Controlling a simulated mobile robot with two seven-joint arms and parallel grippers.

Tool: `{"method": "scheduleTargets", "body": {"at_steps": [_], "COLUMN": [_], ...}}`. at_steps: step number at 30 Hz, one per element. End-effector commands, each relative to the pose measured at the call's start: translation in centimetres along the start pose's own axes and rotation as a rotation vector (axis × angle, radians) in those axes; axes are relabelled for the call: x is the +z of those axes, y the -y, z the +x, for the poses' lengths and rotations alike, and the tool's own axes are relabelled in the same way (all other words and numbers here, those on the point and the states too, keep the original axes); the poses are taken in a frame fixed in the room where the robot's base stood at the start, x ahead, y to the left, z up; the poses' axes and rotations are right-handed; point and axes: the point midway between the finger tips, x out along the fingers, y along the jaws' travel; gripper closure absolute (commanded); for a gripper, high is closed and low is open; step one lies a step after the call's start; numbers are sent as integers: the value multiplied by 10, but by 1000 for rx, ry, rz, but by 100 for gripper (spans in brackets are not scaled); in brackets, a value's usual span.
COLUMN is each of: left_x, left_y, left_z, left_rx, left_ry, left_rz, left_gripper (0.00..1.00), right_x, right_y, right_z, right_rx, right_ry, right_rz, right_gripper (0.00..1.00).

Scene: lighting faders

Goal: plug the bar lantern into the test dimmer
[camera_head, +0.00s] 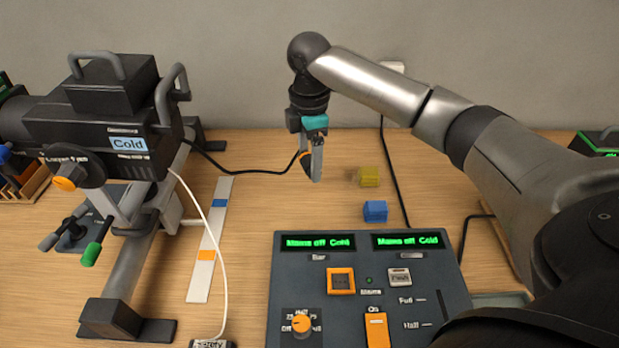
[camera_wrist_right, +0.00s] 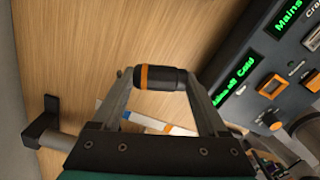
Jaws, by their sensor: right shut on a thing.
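My right gripper (camera_head: 314,168) is shut on a black plug with an orange band (camera_head: 305,160), held above the table behind the dimmer. The wrist view shows the plug (camera_wrist_right: 161,77) crosswise between the two fingertips. A black cable (camera_head: 235,172) runs from the plug to the bar lantern (camera_head: 85,125), a black lamp on a stand at the left whose label reads Cold. The test dimmer (camera_head: 290,262) is a dark grey panel at front centre, with two green displays reading "Mains off Cold". It has an orange-framed square (camera_head: 341,281) and a pale square (camera_head: 399,277). My left gripper is not seen.
A yellow block (camera_head: 368,176) and a blue block (camera_head: 375,211) lie behind the dimmer. A white strip with coloured bands (camera_head: 203,272) and a white cable (camera_head: 216,260) lie left of it. Black cables run at the right.

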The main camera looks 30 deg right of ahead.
Motion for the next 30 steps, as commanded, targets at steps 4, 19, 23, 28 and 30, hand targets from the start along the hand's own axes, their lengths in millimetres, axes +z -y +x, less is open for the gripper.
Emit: {"method": "scheduleTargets", "body": {"at_steps": [4, 19, 23, 28, 30], "left_x": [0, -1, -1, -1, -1], "left_y": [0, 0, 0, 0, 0], "left_z": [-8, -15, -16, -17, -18], "left_rx": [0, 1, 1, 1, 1], "left_ry": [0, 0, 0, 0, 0], "left_rz": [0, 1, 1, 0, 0], "left_gripper": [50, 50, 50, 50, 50], "right_x": [-1, -2, -4, -4, -3], "right_y": [-1, -3, -4, -5, -5], "right_z": [-41, -56, -29, 7, 21], "right_rx": [4, -8, -10, -8, -7], "right_ry": [-2, -4, -9, -9, -8], "right_rz": [-1, -175, -357, -608, -707], "right_gripper": [77, 77, 77, 77, 77]}}
